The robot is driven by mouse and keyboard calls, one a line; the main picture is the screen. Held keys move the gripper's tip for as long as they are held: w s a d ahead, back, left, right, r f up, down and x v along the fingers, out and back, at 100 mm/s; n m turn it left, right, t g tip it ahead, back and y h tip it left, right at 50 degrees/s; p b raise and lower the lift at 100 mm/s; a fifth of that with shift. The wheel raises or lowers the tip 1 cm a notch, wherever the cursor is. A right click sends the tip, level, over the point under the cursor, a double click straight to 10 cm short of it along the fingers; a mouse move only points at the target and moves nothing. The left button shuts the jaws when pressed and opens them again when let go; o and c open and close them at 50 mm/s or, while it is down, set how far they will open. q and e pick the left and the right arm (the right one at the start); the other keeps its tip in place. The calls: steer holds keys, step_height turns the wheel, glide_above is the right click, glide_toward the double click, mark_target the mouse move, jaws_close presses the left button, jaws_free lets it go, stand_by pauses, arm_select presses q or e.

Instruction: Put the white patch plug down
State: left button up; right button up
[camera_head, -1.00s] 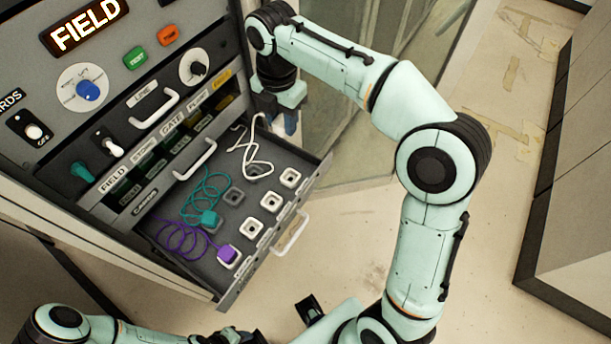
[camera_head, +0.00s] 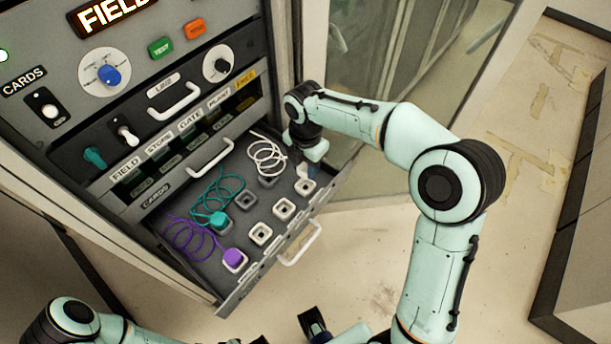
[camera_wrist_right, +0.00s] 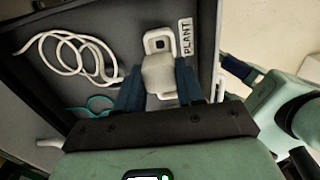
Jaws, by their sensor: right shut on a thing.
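The white patch plug (camera_wrist_right: 158,76) is a pale block between the fingers of my right gripper (camera_wrist_right: 158,88), which is shut on it. In the wrist view it covers the near part of a white square socket (camera_wrist_right: 160,40) beside the PLANT label; the socket's dark hole shows past it. I cannot tell whether they touch. The white cord (camera_head: 267,155) lies coiled in the drawer.
The open drawer (camera_head: 236,300) holds a teal plug (camera_head: 218,219) and a purple plug (camera_head: 233,256) with coiled cords. White sockets (camera_head: 261,233) line its front and grey ones (camera_head: 245,199) stand behind. The drawer handle (camera_head: 301,244) sticks out. The cabinet face rises behind.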

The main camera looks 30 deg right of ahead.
mark_target(305, 177)
step_height(305, 177, down, 5)
steer(key=shift+r+b, duration=0.1)
steer(key=shift+b, duration=0.2)
steer(key=shift+f, duration=0.3)
steer(key=o, duration=1)
steer(key=shift+o, duration=0.2)
step_height(305, 177, up, 13)
steer(key=shift+f+p, duration=0.2)
steer(key=shift+p, duration=0.75)
